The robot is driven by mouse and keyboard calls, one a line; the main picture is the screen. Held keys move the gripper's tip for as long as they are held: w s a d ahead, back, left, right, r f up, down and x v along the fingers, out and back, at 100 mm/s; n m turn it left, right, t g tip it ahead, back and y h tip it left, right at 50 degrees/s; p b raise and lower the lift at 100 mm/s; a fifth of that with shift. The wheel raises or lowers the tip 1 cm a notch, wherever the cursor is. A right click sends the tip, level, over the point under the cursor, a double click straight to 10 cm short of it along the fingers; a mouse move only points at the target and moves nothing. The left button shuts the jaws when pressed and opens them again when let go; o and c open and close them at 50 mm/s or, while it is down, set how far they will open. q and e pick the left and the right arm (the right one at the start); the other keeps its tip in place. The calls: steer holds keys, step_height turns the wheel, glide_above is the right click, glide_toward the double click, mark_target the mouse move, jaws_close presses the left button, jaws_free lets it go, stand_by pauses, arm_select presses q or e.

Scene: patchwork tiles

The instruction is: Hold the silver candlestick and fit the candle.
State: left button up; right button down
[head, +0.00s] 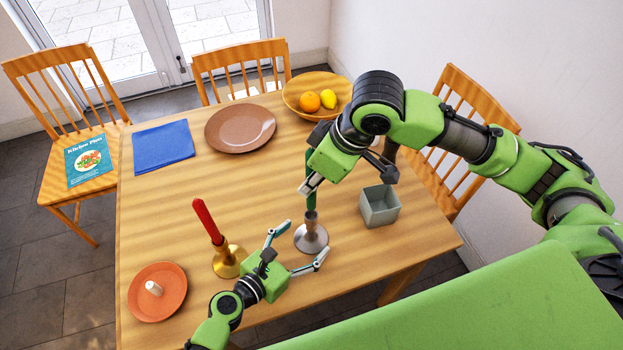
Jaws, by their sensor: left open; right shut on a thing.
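The silver candlestick (311,238) stands upright near the table's front. My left gripper (305,239) is open, its two fingers spread toward the candlestick's near left side. My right gripper (306,186) is shut on a green candle (311,201) and holds it upright over the candlestick. The candle's lower end appears to meet the candlestick's top; I cannot tell whether it is inside the socket. The gripper hides the candle's middle. A brass candlestick (228,263) to the left carries a tilted red candle (207,221).
An orange plate (137,305) with a short white candle (153,288) lies at front left. A grey box (363,208) stands right of the silver candlestick. A brown plate (240,145), blue cloth (163,147) and fruit bowl (290,98) lie at the back. The table's middle left is clear.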

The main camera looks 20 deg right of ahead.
arm_select(q)
steer(key=shift+x, duration=1.25)
steer(key=c, duration=2.2)
steer(key=shift+o, duration=0.2)
